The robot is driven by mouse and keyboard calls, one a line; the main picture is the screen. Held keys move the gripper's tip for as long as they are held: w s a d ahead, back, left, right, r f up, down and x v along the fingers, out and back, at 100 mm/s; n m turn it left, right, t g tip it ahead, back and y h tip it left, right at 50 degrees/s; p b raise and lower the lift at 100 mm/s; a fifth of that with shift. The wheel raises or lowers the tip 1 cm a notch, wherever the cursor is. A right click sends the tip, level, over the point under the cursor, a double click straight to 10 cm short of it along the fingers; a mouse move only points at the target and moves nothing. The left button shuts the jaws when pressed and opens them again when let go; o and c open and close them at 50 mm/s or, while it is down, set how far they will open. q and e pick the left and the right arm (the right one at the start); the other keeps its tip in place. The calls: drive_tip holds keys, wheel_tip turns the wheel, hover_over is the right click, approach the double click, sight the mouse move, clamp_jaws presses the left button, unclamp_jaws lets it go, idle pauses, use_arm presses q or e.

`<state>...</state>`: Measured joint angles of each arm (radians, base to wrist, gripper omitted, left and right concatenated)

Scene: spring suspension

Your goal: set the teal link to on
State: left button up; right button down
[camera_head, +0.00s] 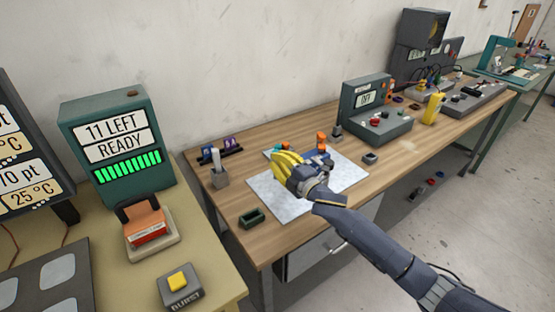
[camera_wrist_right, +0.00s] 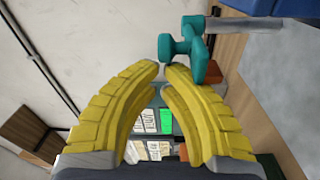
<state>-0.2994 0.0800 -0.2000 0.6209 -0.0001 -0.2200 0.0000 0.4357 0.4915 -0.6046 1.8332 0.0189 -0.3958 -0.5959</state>
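In the right wrist view the teal link (camera_wrist_right: 190,45) has rounded knobs and sits just past the fingertips. My right gripper (camera_head: 278,156) has yellow fingers and is over the light grey mat (camera_head: 350,182). In the wrist view its fingertips (camera_wrist_right: 163,68) are nearly together with only a narrow gap, and nothing is visible between them. I cannot tell whether a finger touches the link. My left gripper is not in view.
A blue part (camera_head: 318,156) and an orange part (camera_head: 321,139) stand beside my gripper on the mat. A grey console (camera_head: 380,125) stands to the right. The mat's front is clear.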

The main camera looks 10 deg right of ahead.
drive_tip(key=shift+w+d, duration=0.1)
drive_tip(key=shift+d, duration=1.2)
drive_tip(key=shift+w+d, duration=0.2)
drive_tip(key=shift+d, duration=0.35)
drive_tip(key=shift+w+d, duration=0.2)
drive_tip(key=shift+d, duration=0.45)
